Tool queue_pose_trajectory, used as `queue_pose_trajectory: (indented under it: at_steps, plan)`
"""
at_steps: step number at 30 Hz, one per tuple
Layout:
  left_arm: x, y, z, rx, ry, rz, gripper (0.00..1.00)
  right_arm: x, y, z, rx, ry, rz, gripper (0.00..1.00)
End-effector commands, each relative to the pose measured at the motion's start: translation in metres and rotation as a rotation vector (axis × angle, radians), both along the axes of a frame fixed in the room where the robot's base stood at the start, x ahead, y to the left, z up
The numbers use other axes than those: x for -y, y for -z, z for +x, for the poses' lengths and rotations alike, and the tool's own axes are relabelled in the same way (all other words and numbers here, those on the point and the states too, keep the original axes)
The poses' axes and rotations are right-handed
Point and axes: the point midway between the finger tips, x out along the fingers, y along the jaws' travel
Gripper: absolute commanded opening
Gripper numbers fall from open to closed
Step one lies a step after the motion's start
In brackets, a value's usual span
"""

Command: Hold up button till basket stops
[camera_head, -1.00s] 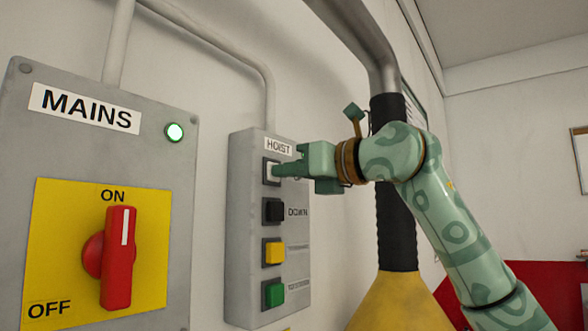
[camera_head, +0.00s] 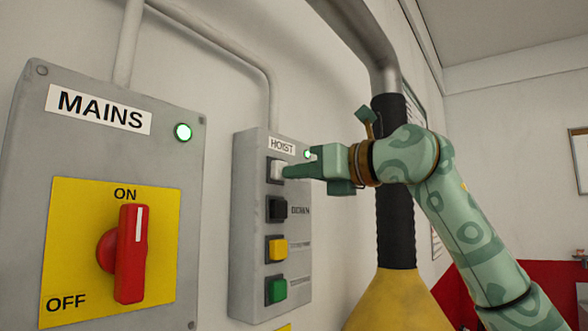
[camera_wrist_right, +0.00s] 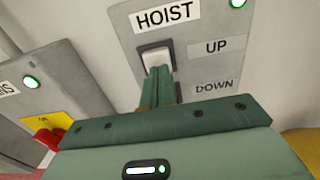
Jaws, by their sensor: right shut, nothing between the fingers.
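The HOIST control box (camera_head: 246,230) is on the wall, with a white top button (camera_head: 277,170) beside the UP label (camera_wrist_right: 215,46) seen in the right wrist view. My right gripper (camera_head: 287,172) is shut and empty, its fingertips at the right edge of the white button. In the right wrist view, the closed fingers (camera_wrist_right: 158,78) overlap the lower part of the white button (camera_wrist_right: 155,56). I cannot tell whether they touch or press it. The basket and my left gripper are not in view.
Black (camera_head: 278,209), yellow (camera_head: 277,249) and green (camera_head: 277,290) buttons sit below. A green lamp (camera_head: 307,154) is lit on the hoist box. The MAINS box (camera_head: 25,200) at left has its red switch (camera_head: 130,253) at ON and its lamp (camera_head: 183,132) lit.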

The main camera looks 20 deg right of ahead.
Motion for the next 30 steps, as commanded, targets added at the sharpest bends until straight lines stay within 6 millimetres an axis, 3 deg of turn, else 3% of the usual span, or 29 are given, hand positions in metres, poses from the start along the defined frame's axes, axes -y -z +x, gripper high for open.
queue_pose_trajectory:
  at_steps: [9,15,19,30]
  plan:
    - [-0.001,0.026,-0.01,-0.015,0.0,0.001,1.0,0.048,0.001,-0.051,0.006,0.001,0.002,0.0]
    - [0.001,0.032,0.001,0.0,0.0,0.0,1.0,0.065,-0.001,-0.073,0.006,-0.002,0.002,0.0]
    - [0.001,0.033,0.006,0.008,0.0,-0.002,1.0,0.07,-0.003,-0.08,0.007,-0.002,0.003,0.0]
    - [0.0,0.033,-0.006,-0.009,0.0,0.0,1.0,0.071,-0.003,-0.081,0.005,-0.002,0.003,0.0]
